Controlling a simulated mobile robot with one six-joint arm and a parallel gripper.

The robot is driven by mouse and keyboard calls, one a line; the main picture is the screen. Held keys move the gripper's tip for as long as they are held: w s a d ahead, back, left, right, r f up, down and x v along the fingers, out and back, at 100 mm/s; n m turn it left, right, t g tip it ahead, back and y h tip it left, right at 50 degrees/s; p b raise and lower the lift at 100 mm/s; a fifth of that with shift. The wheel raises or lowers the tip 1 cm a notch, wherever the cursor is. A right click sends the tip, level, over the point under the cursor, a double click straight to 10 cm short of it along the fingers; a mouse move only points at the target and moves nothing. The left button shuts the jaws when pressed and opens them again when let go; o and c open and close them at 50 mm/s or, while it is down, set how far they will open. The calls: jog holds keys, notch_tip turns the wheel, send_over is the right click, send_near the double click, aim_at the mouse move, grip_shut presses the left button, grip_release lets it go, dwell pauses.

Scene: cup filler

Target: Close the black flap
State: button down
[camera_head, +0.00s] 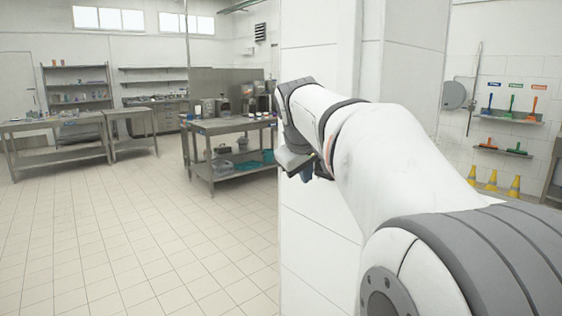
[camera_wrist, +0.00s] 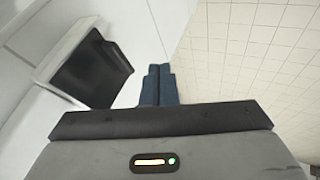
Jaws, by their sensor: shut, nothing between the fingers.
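The black flap (camera_wrist: 92,70) shows in the wrist view at the left, a dark panel set in a light grey frame on a white wall or housing. I cannot tell how far it stands open. My gripper (camera_wrist: 159,70) is shut and empty, its two dark blue fingers side by side, just right of the flap with a gap in the picture. In the head view my gripper (camera_head: 306,173) is small, partly hidden by my arm, against the white housing (camera_head: 318,215). The flap cannot be made out there.
A steel table (camera_head: 228,126) with containers stands behind and to the left. More steel tables (camera_head: 60,124) and a shelf (camera_head: 78,84) are at the far left. Yellow cones (camera_head: 492,182) line the right wall. The tiled floor (camera_head: 135,225) at left is clear.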

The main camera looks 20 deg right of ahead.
aim_at(321, 171)
jog(key=shift+w+d+f, duration=0.15)
jog(key=shift+w+d, duration=0.15)
jog(key=shift+d, duration=0.4)
jog(key=shift+w+d+f, duration=0.1)
jog(key=shift+w+d, duration=0.2)
jog(key=shift+d, duration=0.35)
jog(key=shift+w+d+f, duration=0.15)
jog(key=shift+w+d, duration=0.15)
jog(key=shift+d, duration=0.4)
jog(key=shift+d+f+h, duration=0.2)
jog(key=shift+d+h, duration=0.1)
jog(key=shift+d, duration=0.1)
jog(key=shift+r, duration=0.1)
jog(key=shift+w, duration=0.1)
